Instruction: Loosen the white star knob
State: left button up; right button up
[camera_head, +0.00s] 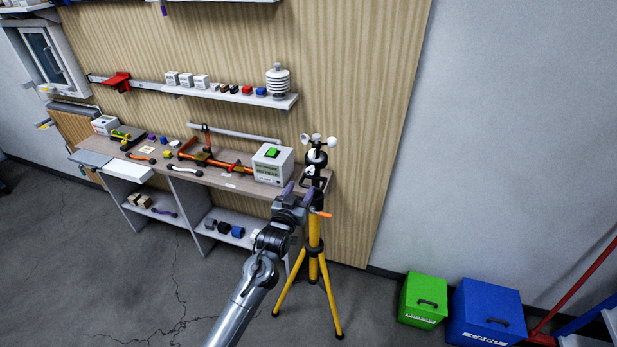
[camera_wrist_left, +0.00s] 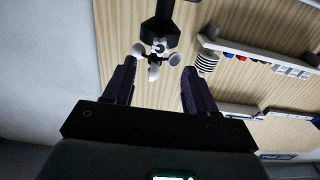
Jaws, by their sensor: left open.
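A yellow tripod (camera_head: 315,240) carries a black sensor head with white wind cups (camera_head: 305,138) on top. A small white part (camera_head: 311,170) on the front of the head looks like the star knob; its shape is too small to make out. In the left wrist view a whitish knob-like part (camera_wrist_left: 158,46) sits among the cups (camera_wrist_left: 153,73), below the black mount (camera_wrist_left: 158,30). My left gripper (camera_head: 299,190) is open and empty, in front of and slightly below the head. Its fingers (camera_wrist_left: 158,75) point toward the head, apart from it. My right gripper is out of view.
A bench (camera_head: 215,177) left of the tripod holds a grey box with a green top (camera_head: 272,163), orange tools and small parts. A wall shelf (camera_head: 245,98) is above. Green (camera_head: 423,300) and blue (camera_head: 486,312) cases stand on the floor at right. Floor between is clear.

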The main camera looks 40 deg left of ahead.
aim_at(309, 173)
pick_arm(q)
jog(key=x, duration=0.8)
jog(key=shift+w+a, duration=0.1)
jog(key=shift+w, duration=0.1)
jog(key=c, duration=1.1)
jog(key=shift+o, duration=0.2)
